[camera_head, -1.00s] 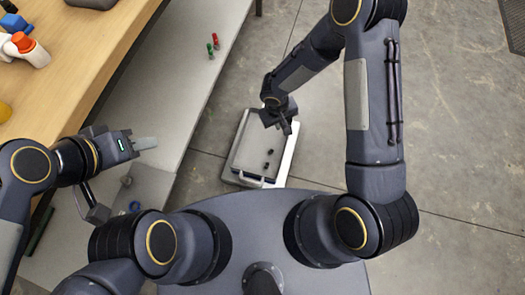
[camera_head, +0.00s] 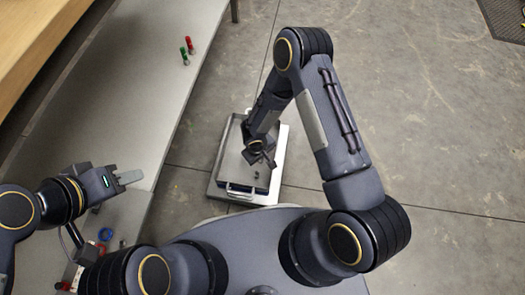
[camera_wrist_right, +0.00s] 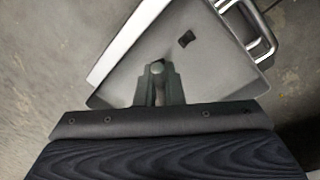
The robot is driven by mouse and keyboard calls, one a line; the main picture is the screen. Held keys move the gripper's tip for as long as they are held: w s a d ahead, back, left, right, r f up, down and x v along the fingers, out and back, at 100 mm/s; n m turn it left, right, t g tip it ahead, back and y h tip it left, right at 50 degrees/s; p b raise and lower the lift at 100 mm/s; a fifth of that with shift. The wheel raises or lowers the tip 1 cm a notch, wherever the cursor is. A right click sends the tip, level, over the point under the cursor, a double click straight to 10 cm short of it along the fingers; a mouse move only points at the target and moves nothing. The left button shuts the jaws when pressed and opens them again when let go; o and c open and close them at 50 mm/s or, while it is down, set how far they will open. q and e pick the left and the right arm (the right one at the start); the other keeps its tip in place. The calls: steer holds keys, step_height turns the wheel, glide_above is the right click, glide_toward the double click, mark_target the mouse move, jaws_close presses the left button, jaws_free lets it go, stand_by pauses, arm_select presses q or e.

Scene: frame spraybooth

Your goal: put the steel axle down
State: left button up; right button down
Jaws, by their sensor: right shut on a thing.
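My right gripper (camera_head: 262,160) is low over a grey tray (camera_head: 226,165). In the right wrist view the gripper (camera_wrist_right: 158,88) points at the tray (camera_wrist_right: 135,60), its fingers shut on a small grey, round-ended piece (camera_wrist_right: 157,69), apparently the steel axle, mostly hidden between the fingers. I cannot tell whether the piece touches the tray. A small dark part (camera_wrist_right: 187,39) lies on the tray, apart from the gripper. My left gripper (camera_head: 130,178) is over the pale bench at the left; its jaw gap is not clear.
The tray has a metal handle (camera_head: 240,194) at its near edge and sits on a pale base. A pale bench (camera_head: 110,110) runs along the left, with red (camera_head: 190,44) and green (camera_head: 184,58) small items. The concrete floor (camera_head: 430,120) at the right is clear.

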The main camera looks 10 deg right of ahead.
steer(key=w+d+f+b, duration=0.1)
steer(key=w+f, duration=0.1)
steer(key=w+d+f, duration=0.1)
steer(key=w+f, duration=0.1)
steer(key=w+d+f+b, duration=0.1)
steer(key=w+f, duration=0.1)
steer(key=shift+w+f+b, duration=0.25)
steer(key=shift+w+b, duration=0.05)
steer(key=shift+w+f, duration=0.15)
steer(key=shift+f, duration=0.05)
steer(key=shift+w+d+f+b, duration=0.15)
steer(key=shift+f+b, duration=0.25)
steer(key=shift+f, duration=0.45)
steer(key=shift+w+a+f+b, duration=0.1)
steer(key=shift+f+b, duration=0.25)
steer(key=shift+f, duration=0.5)
steer(key=shift+f, duration=0.1)
steer(key=shift+f+b, duration=0.15)
steer(key=shift+b, duration=0.15)
steer(key=c, duration=1.8)
jaws_free()
